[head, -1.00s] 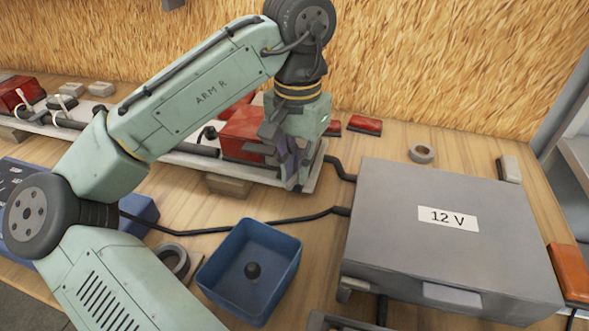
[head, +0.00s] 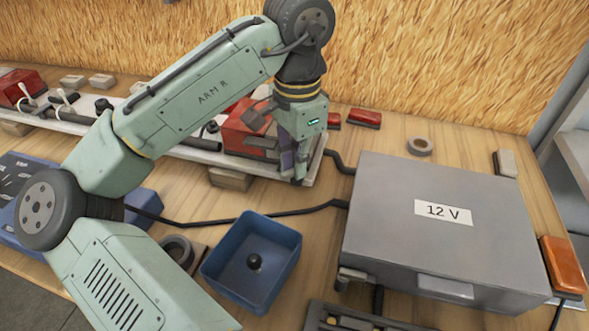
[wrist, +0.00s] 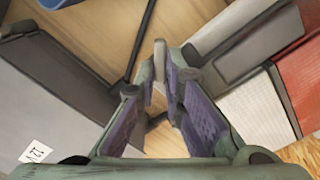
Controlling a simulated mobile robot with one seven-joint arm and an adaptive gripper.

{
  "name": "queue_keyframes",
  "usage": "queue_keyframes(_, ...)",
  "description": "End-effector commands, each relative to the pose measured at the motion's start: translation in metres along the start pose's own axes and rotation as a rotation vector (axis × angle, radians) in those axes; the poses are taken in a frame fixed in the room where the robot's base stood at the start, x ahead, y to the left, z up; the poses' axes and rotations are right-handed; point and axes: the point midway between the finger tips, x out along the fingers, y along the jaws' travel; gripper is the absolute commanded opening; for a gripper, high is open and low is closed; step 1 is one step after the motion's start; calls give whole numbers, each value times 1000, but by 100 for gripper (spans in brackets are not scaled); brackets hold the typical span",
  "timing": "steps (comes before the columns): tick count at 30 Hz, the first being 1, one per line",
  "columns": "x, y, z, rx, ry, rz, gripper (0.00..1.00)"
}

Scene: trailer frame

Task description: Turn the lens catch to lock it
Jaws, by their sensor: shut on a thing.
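The red lamp (head: 240,128) sits at the right end of the pale trailer frame bar (head: 196,154). In the wrist view its red part (wrist: 300,82) and pale ribbed part (wrist: 252,112) lie to the right of my fingers. My gripper (head: 299,178) points down at the lamp's right side, over the bar's end. In the wrist view my purple-padded fingers (wrist: 163,80) come together on a small grey piece (wrist: 160,60), which looks like the lens catch. Most of it is hidden between the fingertips, so its exact angle cannot be told.
A large grey box (head: 450,215) marked 12 V stands to the right. A blue bin (head: 228,275) with a dark round knob stands in front. A black cable (head: 240,217) crosses the wooden bench.

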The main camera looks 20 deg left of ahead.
Motion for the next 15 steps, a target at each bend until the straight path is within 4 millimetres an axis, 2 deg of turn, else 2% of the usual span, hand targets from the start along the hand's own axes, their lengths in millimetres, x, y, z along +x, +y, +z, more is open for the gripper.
queue_keyframes(5,0,0,-1,159,3,1,0)
queue_keyframes(15,0,0,-2,209,4,1,0)
